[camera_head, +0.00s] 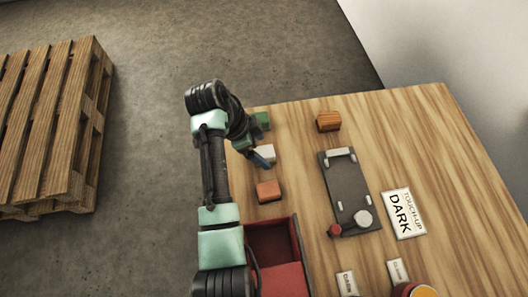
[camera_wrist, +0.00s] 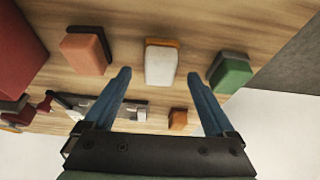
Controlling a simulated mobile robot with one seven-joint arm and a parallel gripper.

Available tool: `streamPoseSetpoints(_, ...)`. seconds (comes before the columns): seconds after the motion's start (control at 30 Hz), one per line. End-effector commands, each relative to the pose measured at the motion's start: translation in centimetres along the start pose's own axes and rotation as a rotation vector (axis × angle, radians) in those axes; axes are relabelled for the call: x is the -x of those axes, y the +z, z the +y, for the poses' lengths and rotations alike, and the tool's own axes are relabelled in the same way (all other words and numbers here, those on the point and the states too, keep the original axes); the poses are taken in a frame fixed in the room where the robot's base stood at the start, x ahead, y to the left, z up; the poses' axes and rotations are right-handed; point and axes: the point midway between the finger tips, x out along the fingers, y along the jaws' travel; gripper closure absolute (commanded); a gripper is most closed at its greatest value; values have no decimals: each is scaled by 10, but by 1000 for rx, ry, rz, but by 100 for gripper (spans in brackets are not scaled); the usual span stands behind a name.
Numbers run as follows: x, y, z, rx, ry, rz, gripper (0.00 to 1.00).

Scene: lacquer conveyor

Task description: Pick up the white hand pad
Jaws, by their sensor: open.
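The white hand pad (camera_head: 267,152) lies on the wooden table near its left edge, partly hidden by my gripper in the head view. In the wrist view the white pad (camera_wrist: 160,65) shows whole, with an orange-brown edge behind its far end. My gripper (camera_head: 260,162) is at the pad's left side in the head view. In the wrist view my open gripper (camera_wrist: 159,77) has one blue finger toward each side of the pad, with nothing held. The pad appears beyond the fingertips; the exact gap cannot be told.
A green pad (camera_head: 262,120) and a salmon pad (camera_head: 269,191) lie on either side of the white one. An orange block (camera_head: 328,121), a dark plate fixture (camera_head: 344,180), a "Touch-up dark" sign (camera_head: 403,213) and a red open box (camera_head: 296,241) share the table.

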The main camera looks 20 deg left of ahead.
Motion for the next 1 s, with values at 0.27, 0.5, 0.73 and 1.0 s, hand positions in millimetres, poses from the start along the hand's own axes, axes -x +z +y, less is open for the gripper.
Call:
streamPoseSetpoints(0.27, -27, 0, 1, -1, -1, 0, 10)
streamPoseSetpoints(0.5, -27, 0, 1, 0, -1, 0, 19)
streamPoseSetpoints(0.73, -26, 0, 1, 0, -1, 0, 60)
streamPoseSetpoints(1.0, -26, 0, 1, 0, -2, 0, 100)
